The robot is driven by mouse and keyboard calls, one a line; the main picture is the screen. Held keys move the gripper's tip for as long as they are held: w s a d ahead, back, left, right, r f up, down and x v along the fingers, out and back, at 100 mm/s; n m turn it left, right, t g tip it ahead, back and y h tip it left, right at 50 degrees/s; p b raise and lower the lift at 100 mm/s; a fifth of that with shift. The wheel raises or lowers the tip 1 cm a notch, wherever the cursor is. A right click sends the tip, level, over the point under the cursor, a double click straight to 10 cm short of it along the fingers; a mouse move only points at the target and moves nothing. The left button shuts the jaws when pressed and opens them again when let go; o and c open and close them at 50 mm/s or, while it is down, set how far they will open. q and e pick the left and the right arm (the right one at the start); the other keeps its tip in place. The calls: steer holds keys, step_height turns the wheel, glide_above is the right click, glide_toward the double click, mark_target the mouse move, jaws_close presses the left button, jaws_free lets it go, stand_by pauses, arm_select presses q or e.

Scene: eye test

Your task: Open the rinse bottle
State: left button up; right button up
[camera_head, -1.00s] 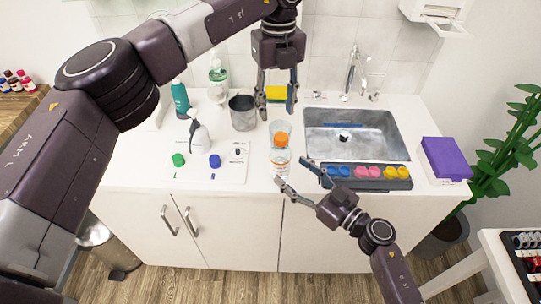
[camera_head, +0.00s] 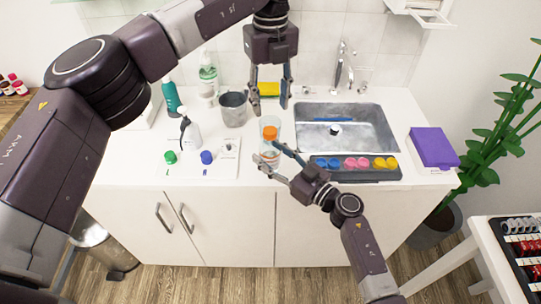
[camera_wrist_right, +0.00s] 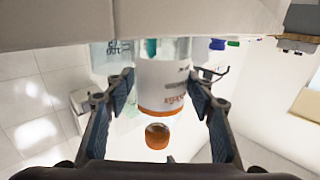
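The rinse bottle (camera_head: 269,148) is a clear bottle with a white label and an orange cap (camera_head: 270,132). It stands upright near the counter's front edge, cap on top. My right gripper (camera_head: 266,151) has its fingers on either side of the bottle, below the cap. In the right wrist view the label (camera_wrist_right: 163,85) fills the space between the pads, and the cap (camera_wrist_right: 157,136) is clear of them. My left gripper (camera_head: 270,109) is open and empty, pointing down, above and behind the cap in the head view.
A clear container (camera_head: 268,119) shows just behind the cap. A grey cup (camera_head: 233,112), a spray bottle (camera_head: 190,135) and a white board (camera_head: 222,166) with green and blue caps stand left. A dark tray (camera_head: 350,176) of coloured pots and the sink (camera_head: 372,137) are right.

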mark_target(270, 130)
arm_select(q)
steer(key=shift+w+a+f, duration=0.1)
steer(key=shift+w, duration=0.05)
arm_select(e)
steer(key=shift+a+f, duration=0.1)
steer(key=c, duration=0.5)
jaws_close()
arm_select(q)
steer(key=m, duration=2.6)
steer(key=shift+m, duration=0.3)
steer(key=m, duration=1.8)
steer(key=shift+f, duration=3.95)
